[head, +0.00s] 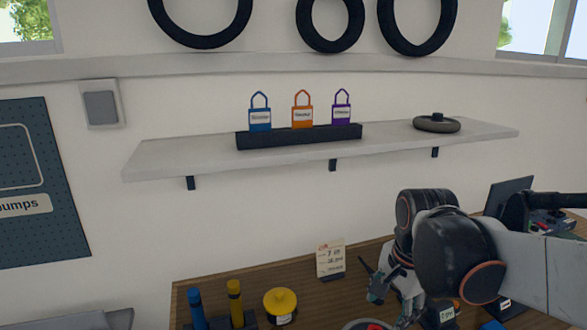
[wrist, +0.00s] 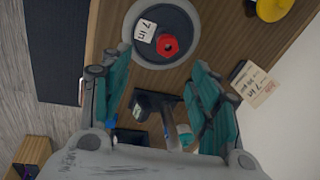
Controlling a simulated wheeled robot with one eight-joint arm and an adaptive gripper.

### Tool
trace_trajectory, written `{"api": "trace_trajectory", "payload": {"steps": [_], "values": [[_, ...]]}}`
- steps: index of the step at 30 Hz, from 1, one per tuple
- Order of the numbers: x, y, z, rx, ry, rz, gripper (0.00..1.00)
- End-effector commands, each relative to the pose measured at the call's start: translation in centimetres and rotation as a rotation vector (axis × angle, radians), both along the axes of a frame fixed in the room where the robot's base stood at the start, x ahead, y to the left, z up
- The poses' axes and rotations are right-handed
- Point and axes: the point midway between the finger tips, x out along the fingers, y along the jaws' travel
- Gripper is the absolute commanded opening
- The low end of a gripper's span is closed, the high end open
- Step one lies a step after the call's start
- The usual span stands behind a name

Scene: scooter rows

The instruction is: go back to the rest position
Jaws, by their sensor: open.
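My gripper (head: 378,284) is low over the wooden workbench (head: 250,275) at the lower right of the head view, with my arm reaching in from the right. In the wrist view my gripper (wrist: 160,62) shows two teal fingers spread wide apart with nothing held between them. Past the fingertips lies a round grey disc (wrist: 186,58) with a red hexagonal piece (wrist: 168,46) and a white label on it. In the head view my gripper partly hides the bench items behind it.
A white wall shelf (head: 190,155) holds a dark rack (head: 300,137) with blue, orange and purple tags, and a dark ring (head: 437,123). On the bench stand a card (head: 330,260), a yellow knob (head: 281,303), and blue (head: 197,308) and yellow (head: 235,302) cylinders. A dark screen (head: 510,197) stands right.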

Motion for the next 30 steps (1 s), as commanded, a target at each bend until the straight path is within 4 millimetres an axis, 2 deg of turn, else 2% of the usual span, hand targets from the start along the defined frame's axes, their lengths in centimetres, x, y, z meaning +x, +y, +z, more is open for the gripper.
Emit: {"api": "trace_trajectory", "payload": {"steps": [1, 9, 18, 24, 30], "values": [[-1.2, 0.0, -0.1, -0.016, -0.031, 0.077, 0.56], [-5.7, 0.0, -0.4, -0.168, -0.205, 0.533, 0.56], [-9.4, 0.0, -1.9, -0.384, -0.345, 0.939, 0.56], [-10.1, 0.0, -2.3, -0.452, -0.375, 1.041, 0.56], [-10.1, 0.0, -2.3, -0.454, -0.375, 1.044, 0.56]]}}
